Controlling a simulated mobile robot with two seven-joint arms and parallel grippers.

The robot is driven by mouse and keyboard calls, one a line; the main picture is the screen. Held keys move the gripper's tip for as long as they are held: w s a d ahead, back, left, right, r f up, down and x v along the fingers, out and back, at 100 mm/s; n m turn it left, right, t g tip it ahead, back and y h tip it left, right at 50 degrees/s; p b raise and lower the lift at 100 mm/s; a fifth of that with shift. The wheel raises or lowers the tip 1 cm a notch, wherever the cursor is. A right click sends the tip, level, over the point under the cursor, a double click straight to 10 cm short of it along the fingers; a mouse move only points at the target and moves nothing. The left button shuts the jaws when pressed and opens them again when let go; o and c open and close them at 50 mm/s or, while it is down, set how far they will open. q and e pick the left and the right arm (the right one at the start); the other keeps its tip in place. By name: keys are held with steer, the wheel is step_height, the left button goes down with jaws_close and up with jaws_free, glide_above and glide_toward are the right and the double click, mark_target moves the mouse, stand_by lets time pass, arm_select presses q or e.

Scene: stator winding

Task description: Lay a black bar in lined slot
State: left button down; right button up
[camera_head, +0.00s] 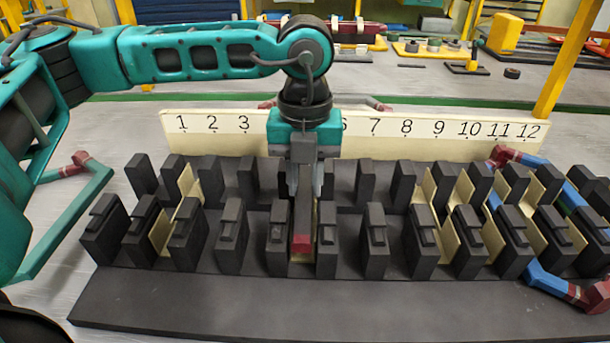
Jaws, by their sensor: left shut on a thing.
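My left gripper (304,188) points down in the middle of the dark slotted block (270,305). It is shut on a black bar (303,211) with a red near end. Whether the bar rests on the slot floor cannot be told. The gripper hides part of the bar and the numbers behind it on the cream number board (222,123). My right gripper is not in view.
Other cream liners stand in a left slot (160,232) and in several right slots (452,240). Blue and red coil pieces (552,285) lie at the right end. Upright teeth crowd both sides of the gripper. The block's front ledge is clear.

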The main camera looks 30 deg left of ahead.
mark_target(305, 185)
arm_select(q)
steer(key=shift+f+b, duration=0.35)
steer(key=shift+f, duration=0.1)
steer(key=shift+f+b, duration=0.35)
steer(key=shift+f, duration=0.05)
steer(key=shift+f+b, duration=0.55)
steer(key=shift+f, duration=0.05)
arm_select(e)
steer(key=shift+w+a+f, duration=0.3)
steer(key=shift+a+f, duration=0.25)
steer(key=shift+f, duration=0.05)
arm_select(q)
steer(key=shift+f+b, duration=0.3)
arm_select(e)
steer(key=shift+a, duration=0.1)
arm_select(q)
steer(key=shift+f, duration=0.3)
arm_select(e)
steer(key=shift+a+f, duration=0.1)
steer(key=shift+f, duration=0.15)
arm_select(q)
steer(key=c, duration=0.8)
jaws_free()
steer(key=shift+r, duration=0.25)
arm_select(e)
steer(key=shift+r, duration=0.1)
arm_select(q)
steer(key=shift+r, duration=0.4)
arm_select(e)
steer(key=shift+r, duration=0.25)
